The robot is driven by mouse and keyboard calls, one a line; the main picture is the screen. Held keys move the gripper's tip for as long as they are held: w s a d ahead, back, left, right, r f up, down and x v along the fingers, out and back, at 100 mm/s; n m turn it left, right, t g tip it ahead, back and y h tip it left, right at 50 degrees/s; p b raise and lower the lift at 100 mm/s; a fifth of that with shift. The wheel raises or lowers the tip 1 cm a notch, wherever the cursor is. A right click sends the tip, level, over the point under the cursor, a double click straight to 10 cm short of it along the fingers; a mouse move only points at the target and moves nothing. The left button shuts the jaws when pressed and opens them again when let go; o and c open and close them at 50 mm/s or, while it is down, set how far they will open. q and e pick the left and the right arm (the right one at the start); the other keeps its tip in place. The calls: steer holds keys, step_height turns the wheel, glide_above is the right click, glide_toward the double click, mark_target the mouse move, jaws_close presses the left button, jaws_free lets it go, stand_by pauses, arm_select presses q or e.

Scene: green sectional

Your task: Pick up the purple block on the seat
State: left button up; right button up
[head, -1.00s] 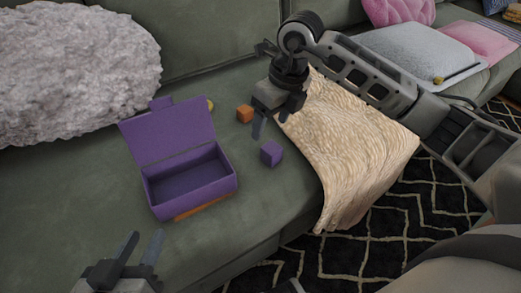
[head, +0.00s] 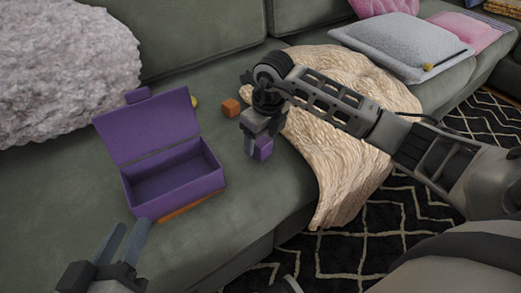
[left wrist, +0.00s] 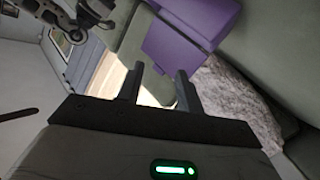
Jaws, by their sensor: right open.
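The purple block (head: 264,150) sits on the green seat, partly hidden by my right gripper. My right gripper (head: 256,147) points down at the block with its jaws open. One finger shows just left of the block; I cannot tell whether the block is between the fingers or touched by them. My left gripper (head: 132,234) is open and empty at the lower left, in front of the purple box. Its two spread fingers also show in the left wrist view (left wrist: 158,78).
An open purple box (head: 150,140) stands left of the block, with an orange thing (head: 188,208) along its front. An orange cube (head: 231,107) lies behind the block. A cream blanket (head: 340,170) drapes to the right. A fluffy grey cushion (head: 60,70) lies at left.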

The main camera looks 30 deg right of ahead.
step_height(320, 180, down, 2)
steer(key=shift+w, duration=0.1)
steer(key=shift+w+f+b, duration=0.1)
steer(key=shift+f+b, duration=0.2)
steer(key=shift+f, duration=0.1)
arm_select(q)
steer(key=shift+w+d+r+h, duration=0.15)
steer(key=shift+r+h, duration=0.25)
steer(key=shift+r, duration=0.1)
arm_select(e)
steer(key=c, duration=1.1)
steer(key=shift+o, duration=0.2)
